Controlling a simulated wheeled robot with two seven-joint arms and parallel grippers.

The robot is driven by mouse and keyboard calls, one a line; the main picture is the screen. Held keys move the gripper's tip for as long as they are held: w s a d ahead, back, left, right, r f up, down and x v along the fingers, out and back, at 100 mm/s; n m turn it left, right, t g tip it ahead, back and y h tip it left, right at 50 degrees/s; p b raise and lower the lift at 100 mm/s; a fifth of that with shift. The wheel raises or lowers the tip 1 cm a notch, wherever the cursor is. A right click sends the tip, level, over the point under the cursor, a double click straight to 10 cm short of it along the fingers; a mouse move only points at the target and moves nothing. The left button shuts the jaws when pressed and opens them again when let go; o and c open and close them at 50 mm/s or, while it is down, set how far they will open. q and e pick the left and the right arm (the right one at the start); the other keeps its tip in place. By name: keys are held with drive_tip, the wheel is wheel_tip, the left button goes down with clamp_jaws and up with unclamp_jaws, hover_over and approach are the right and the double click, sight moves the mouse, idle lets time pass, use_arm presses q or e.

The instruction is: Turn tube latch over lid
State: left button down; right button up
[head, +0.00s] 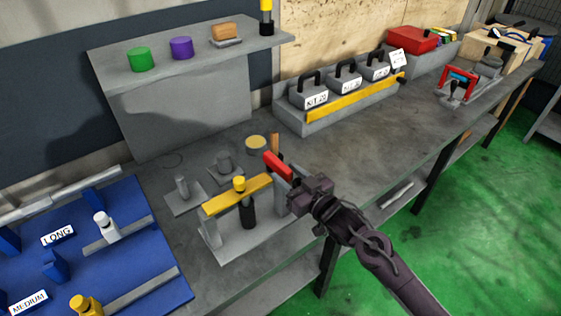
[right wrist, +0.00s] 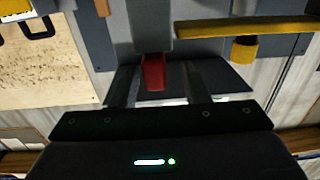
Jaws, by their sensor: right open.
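On the bench a grey fixture (head: 228,243) carries a yellow bar (head: 222,202) across its top. A dark tube (head: 247,214) with a yellow cap (head: 239,184) stands at the middle of the bar. A red piece (head: 277,165), which looks like the latch handle, is at the bar's right end. My right gripper (head: 288,190) is open beside that end. In the right wrist view the red piece (right wrist: 154,72) lies between the spread fingers (right wrist: 163,88), without clear contact. The yellow bar (right wrist: 245,27) and cap (right wrist: 244,49) are to its right. My left gripper is out of view.
A blue board (head: 130,285) with yellow and white parts lies at left. Grey blocks (head: 183,190) and a round yellow-topped piece (head: 256,143) sit behind the fixture. Labelled kit weights (head: 345,80) stand in a grey rack. The bench right of the gripper is mostly clear.

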sight(280, 166)
drive_tip(key=x, duration=0.3)
drive_tip(key=shift+d+f, duration=0.1)
drive_tip(key=shift+d, duration=0.05)
drive_tip(key=shift+w+a, duration=0.3)
drive_tip(key=shift+w, duration=0.2)
drive_tip(key=shift+f, duration=0.1)
drive_tip(key=c, duration=0.4)
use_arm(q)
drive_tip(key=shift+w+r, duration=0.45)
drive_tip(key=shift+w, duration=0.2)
use_arm(e)
clamp_jaws()
